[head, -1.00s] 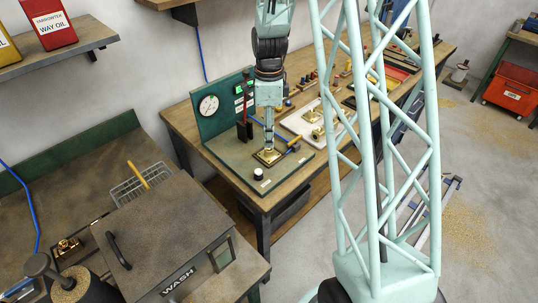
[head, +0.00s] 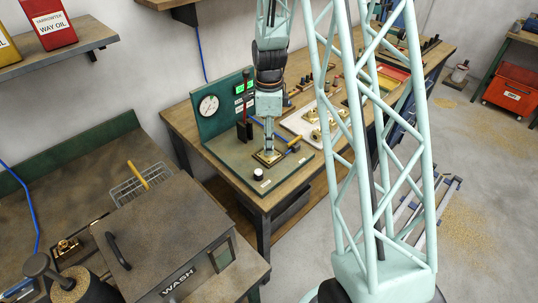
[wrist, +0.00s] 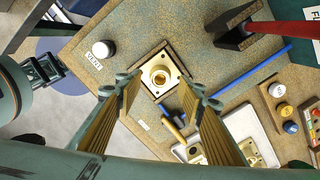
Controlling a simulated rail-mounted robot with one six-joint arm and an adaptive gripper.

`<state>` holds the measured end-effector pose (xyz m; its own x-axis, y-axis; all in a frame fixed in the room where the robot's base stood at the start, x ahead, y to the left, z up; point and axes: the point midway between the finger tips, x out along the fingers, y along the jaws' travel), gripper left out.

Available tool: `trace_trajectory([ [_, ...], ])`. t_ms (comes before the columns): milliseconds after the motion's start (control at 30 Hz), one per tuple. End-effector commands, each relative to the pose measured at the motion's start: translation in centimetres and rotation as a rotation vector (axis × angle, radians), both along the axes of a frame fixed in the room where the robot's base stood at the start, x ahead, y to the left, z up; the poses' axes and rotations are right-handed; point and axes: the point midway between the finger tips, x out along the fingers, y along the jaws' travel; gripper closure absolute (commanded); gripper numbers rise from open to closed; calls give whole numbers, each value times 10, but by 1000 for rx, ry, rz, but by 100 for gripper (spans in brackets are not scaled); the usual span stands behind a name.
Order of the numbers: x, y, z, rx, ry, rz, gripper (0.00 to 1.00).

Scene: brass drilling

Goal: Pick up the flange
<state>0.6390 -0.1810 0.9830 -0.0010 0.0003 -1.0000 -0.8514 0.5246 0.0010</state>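In the head view the flange (head: 268,156) is small and partly covered by my gripper. My gripper (head: 269,148) points down right above it. In the wrist view my gripper (wrist: 161,90) is open, with one finger to the left and one to the right of the flange and nothing between the pads. The exact height of the fingertips over the flange is hard to tell.
A white tray (head: 298,123) with more brass parts lies right of the fixture. A wash cabinet (head: 165,235) stands in front.

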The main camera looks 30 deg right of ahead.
Motion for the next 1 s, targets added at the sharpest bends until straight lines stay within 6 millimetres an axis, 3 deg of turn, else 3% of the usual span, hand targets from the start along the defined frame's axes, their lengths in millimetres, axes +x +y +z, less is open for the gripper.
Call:
trace_trajectory([
  [400, 0, 0, -30, -1, -1, 0, 64],
  [1000, 0, 0, -32, -1, -1, 0, 64],
])
